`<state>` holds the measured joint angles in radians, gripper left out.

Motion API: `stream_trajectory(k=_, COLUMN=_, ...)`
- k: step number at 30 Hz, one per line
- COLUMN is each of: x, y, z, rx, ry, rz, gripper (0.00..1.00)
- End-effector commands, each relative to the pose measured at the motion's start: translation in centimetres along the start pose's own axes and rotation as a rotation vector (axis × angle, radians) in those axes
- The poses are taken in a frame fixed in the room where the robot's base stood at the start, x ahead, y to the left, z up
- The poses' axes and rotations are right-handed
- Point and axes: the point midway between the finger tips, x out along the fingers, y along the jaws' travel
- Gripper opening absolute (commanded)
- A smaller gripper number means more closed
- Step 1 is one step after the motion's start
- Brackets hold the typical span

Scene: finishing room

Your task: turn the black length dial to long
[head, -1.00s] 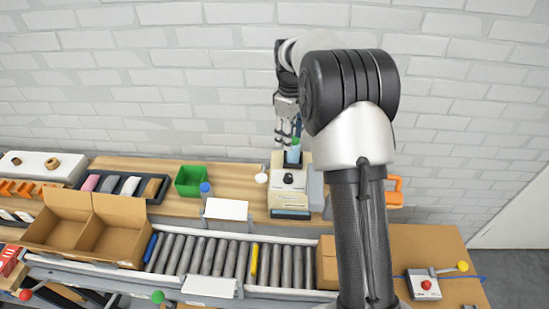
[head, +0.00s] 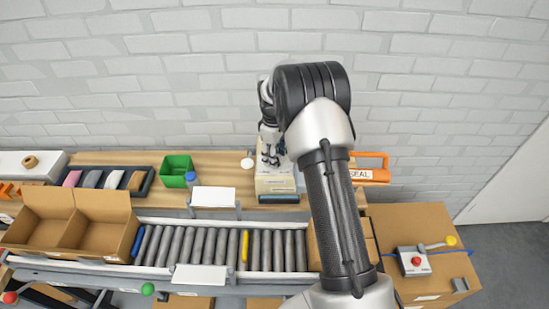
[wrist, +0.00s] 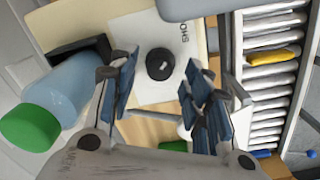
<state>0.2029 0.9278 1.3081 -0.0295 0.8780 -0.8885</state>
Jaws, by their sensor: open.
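The black length dial (wrist: 160,64) is a round knob on the pale face of a cream machine (wrist: 121,30), with a small light mark on it. Partly visible lettering, "SHO", is printed beside it. My gripper (wrist: 158,84) is open, its blue-padded fingers on either side of the dial in the wrist view, with visible gaps. Contact cannot be told. In the head view my gripper (head: 271,158) is over the front of the machine (head: 275,184) and hides the dial. No word "long" can be read.
A brick wall stands behind.

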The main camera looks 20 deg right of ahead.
Motion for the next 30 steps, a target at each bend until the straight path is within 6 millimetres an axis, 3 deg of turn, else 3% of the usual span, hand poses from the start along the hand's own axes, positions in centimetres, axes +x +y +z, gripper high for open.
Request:
stream_trajectory(k=4, x=1.09, y=0.02, z=0.01, rx=0.000, ry=0.000, rz=0.000, gripper=0.44)
stream_trajectory(k=13, x=1.24, y=0.03, z=-0.01, rx=0.000, ry=0.001, rz=0.001, gripper=0.44)
stream_trajectory(k=30, x=1.22, y=0.02, z=-0.01, rx=0.000, ry=0.001, rz=0.001, gripper=0.07)
